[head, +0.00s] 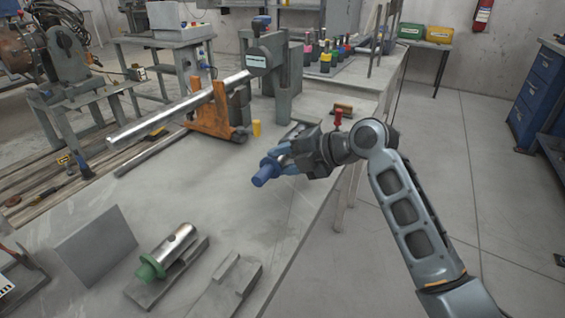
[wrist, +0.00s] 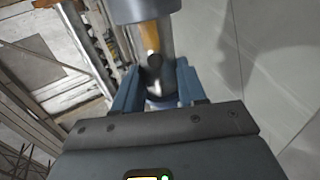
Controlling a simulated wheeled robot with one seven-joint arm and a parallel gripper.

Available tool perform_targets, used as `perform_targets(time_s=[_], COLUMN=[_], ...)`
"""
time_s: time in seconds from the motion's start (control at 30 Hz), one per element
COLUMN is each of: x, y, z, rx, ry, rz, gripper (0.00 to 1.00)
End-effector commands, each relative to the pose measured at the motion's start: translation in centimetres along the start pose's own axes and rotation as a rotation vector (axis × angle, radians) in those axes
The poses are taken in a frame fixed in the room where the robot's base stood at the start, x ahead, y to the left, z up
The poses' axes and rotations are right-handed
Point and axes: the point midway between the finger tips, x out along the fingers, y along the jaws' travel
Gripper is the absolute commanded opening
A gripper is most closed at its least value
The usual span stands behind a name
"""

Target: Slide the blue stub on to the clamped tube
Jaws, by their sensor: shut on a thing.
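The blue stub (head: 264,176) is a short blue cylinder in my gripper (head: 276,163), held above the bench. In the wrist view, the fingers of my gripper (wrist: 156,80) close on both sides of a shiny grey cylindrical piece (wrist: 150,42); its blue colour barely shows there. The clamped tube (head: 178,108) is long and silver. Its far end is in the grey clamp head (head: 267,54) and its free end points to the near left. The stub is apart from the tube, to the right of it and well away from its free end.
An orange stand (head: 211,120) is under the tube, with a yellow cup-like piece (head: 257,128) beside it. A silver piece with a green collar (head: 152,267) lies on a block in front. A grey plate (head: 95,245) stands left of it. The bench middle is clear.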

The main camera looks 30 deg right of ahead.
Motion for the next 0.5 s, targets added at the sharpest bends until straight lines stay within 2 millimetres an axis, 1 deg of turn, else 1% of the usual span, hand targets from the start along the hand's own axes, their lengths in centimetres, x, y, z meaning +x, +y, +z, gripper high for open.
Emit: perform_targets(time_s=[0.5], x=[-0.04], y=[0.15], z=[1.04], rx=[-0.002], ry=[-0.001], rz=[0.004], gripper=[0.0])
